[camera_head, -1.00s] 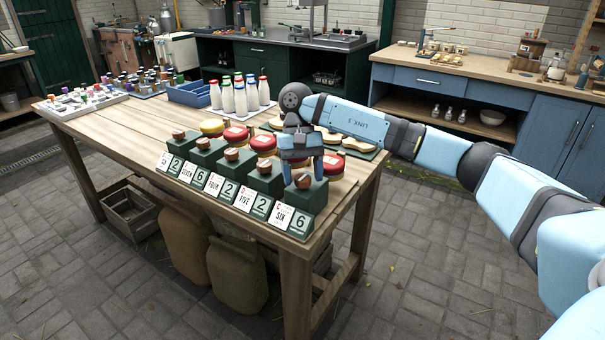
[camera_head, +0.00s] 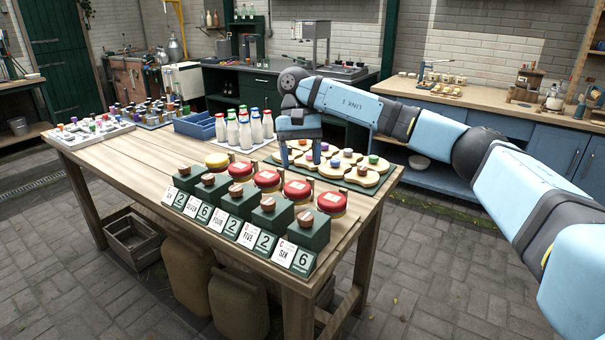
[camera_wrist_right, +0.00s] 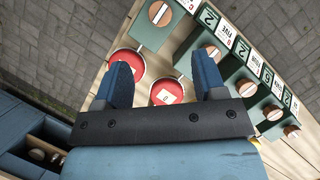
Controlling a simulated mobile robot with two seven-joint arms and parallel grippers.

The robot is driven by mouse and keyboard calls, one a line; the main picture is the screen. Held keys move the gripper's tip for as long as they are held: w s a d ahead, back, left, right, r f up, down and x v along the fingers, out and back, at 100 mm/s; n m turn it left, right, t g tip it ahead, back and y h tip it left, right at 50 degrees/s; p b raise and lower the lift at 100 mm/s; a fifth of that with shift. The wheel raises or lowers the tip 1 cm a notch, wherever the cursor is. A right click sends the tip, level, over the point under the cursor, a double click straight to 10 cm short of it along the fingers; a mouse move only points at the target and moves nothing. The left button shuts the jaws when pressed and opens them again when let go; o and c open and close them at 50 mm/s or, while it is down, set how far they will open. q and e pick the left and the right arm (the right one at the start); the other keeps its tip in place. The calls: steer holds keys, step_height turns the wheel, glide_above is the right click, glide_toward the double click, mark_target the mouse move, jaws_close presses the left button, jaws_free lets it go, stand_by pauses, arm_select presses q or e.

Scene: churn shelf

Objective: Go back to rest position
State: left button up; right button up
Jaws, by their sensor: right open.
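My right gripper (camera_head: 300,150) is open and empty above the table, over the board of wooden pieces at its right end. In the right wrist view its two blue fingers (camera_wrist_right: 162,85) stand apart with nothing between them. Beyond the fingertips lie red-topped round tins (camera_wrist_right: 166,92) and green blocks with wooden knobs (camera_wrist_right: 153,28). My right arm comes in from the right in the head view. My left gripper does not show.
The wooden table (camera_head: 130,160) carries green blocks (camera_head: 308,230) with number cards, red tins (camera_head: 298,190), milk bottles (camera_head: 245,132), a blue crate (camera_head: 195,125) and a board of wooden pieces (camera_head: 365,177). A blue counter (camera_head: 500,125) stands behind my arm.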

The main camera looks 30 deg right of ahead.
steer(key=shift+w+d+r, duration=0.1)
steer(key=shift+w+r, duration=0.1)
steer(key=shift+r, duration=0.3)
